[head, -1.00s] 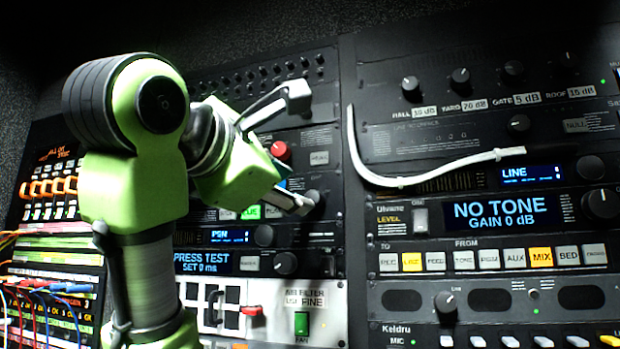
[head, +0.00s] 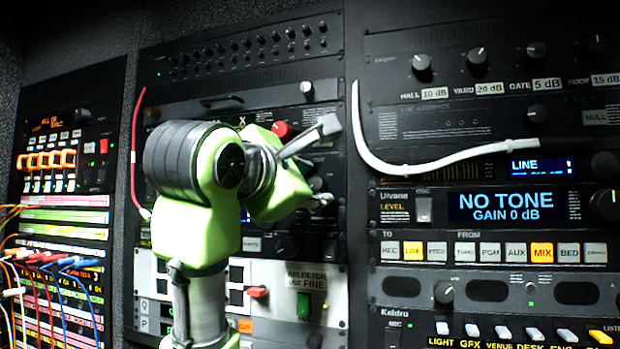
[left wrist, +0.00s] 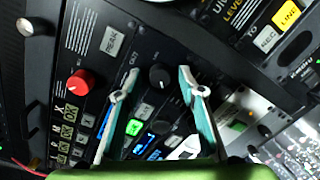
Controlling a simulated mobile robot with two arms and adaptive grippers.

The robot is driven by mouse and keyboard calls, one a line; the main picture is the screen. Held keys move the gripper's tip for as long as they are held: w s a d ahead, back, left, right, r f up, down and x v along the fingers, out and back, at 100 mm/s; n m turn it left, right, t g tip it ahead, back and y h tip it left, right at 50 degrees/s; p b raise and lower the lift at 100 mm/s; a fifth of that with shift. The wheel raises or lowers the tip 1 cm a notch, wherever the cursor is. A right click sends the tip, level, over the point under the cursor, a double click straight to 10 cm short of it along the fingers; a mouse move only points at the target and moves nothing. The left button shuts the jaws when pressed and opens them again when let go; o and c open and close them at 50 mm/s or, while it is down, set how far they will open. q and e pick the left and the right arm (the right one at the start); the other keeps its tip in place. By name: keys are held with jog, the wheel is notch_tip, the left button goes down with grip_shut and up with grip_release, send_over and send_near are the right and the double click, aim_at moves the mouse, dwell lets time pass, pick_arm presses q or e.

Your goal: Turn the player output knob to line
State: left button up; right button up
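My left gripper (head: 325,162) is open in front of the rack unit with the red knob (head: 282,130). In the left wrist view its two fingers (left wrist: 160,93) stand apart, with a black knob (left wrist: 160,76) between the tips. That knob sits beside an "OUT" label; I cannot see a finger touching it. I cannot read its setting or tell for certain that it is the player output knob. In the head view the black knob (head: 316,184) shows small between the fingertips. My right gripper is in neither view.
A white cable (head: 400,165) hangs across the right rack. A "LINE" display (head: 540,167) and a "NO TONE" display (head: 507,205) are lit there. The red knob (left wrist: 82,83) and a PEAK button (left wrist: 112,41) lie near the left finger in the wrist view.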

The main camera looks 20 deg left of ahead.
pick_arm(q)
grip_shut()
